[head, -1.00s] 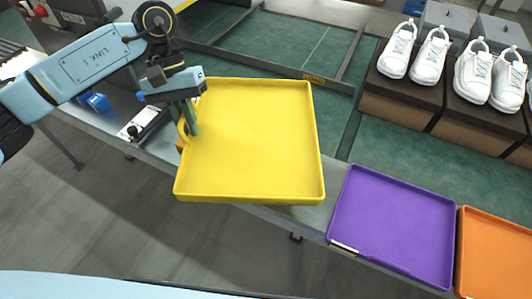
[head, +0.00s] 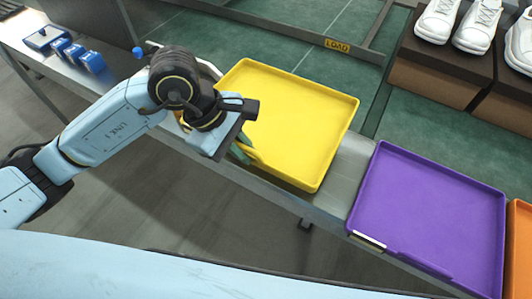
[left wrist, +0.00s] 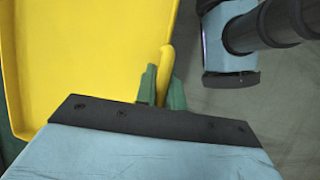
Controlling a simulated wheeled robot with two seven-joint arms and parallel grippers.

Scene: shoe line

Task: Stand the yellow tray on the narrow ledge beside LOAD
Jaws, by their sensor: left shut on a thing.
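The yellow tray (head: 300,115) is held over the narrow metal ledge, left of the purple tray in the head view. It looks roughly level; whether it touches the ledge I cannot tell. My left gripper (head: 245,152) is shut on the tray's handle at its near left side. In the left wrist view, the green fingers (left wrist: 161,88) close around the yellow handle, with the tray (left wrist: 85,55) beyond. The LOAD label (head: 338,45) is on the frame bar behind the tray. The ledge (head: 345,170) shows bare between the yellow and purple trays.
A purple tray (head: 430,215) stands on the ledge to the right, with an orange tray (head: 519,240) past it. White shoes (head: 478,25) sit on brown boxes (head: 435,80) at the back right. Blue items (head: 75,52) lie on the ledge at far left.

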